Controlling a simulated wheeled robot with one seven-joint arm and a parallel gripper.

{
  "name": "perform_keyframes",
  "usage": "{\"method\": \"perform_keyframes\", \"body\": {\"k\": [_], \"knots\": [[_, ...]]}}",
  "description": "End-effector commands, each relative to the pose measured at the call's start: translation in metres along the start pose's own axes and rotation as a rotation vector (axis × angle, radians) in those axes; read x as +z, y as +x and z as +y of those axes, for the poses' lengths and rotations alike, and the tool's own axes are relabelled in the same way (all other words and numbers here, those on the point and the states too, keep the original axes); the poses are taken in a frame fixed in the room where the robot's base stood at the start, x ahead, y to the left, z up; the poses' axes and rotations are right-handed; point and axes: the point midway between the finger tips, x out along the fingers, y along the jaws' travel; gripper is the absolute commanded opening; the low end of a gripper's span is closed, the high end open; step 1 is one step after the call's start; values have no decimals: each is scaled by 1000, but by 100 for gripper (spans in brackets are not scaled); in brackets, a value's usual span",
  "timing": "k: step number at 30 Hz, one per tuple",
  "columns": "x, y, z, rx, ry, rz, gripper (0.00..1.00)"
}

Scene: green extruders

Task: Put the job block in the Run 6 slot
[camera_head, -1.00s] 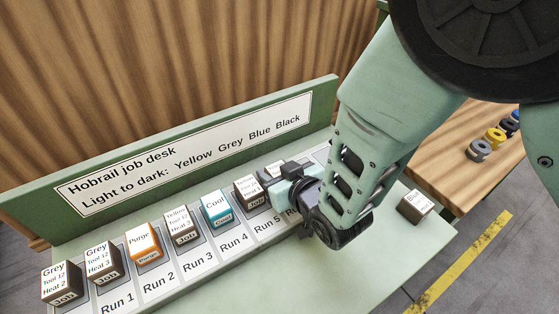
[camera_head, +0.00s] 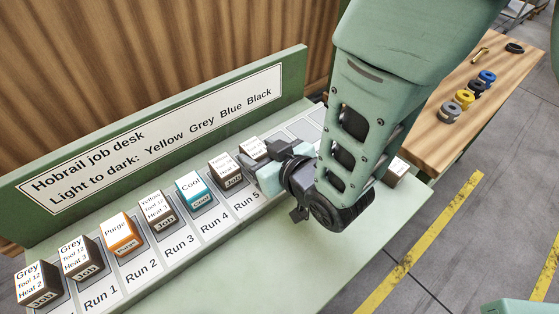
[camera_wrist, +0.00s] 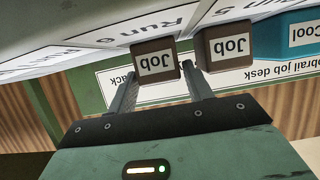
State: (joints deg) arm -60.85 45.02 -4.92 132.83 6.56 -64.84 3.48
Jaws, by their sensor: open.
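A dark brown job block with a white top (camera_head: 255,150) sits at the Run 6 place, right of the Run 5 job block (camera_head: 226,168). In the wrist view the Run 6 block (camera_wrist: 155,63) stands beside the "Run 6" label, between and just beyond my fingertips. My gripper (camera_head: 266,173) is open, in front of this block, its fingers apart on either side. In the head view my gripper and arm hide the Run 6 label. I cannot tell whether the block is fully seated.
The row also holds a teal Cool block (camera_head: 190,187), a yellow-job block (camera_head: 157,210), an orange Purge block (camera_head: 119,235) and two grey-job blocks (camera_head: 80,258). Another block (camera_head: 397,172) lies at the desk's right, partly behind my arm. Spools (camera_head: 465,99) stand on the wooden table.

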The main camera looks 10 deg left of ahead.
Motion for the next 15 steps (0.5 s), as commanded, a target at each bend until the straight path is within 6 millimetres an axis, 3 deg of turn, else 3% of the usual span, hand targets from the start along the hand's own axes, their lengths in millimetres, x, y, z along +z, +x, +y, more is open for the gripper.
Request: {"method": "perform_keyframes", "body": {"k": [9,15], "knots": [[0,-62,0,0,0,-1,51],[0,-77,0,-1,0,1,51]]}}
